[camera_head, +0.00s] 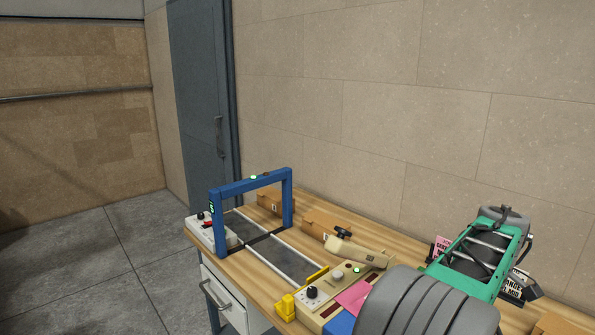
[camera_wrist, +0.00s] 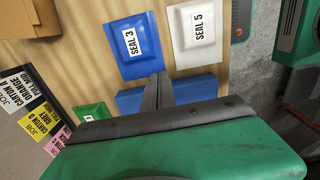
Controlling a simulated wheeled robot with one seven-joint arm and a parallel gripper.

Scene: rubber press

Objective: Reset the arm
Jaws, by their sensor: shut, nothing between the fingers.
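My gripper (camera_wrist: 159,82) shows in the wrist view as two dark fingers pressed together, shut and empty. The fingers point over the wooden worktop (camera_wrist: 100,62). A blue pad marked SEAL 3 (camera_wrist: 122,62) lies just beyond and left of the fingertips. A white pad marked SEAL 5 (camera_wrist: 190,50) lies beyond and to the right. In the head view, grey segmented parts of my arm fill the lower right. The fingers cannot be made out there.
Carton labels (camera_wrist: 25,100) and a small green pad (camera_wrist: 92,115) lie left in the wrist view.

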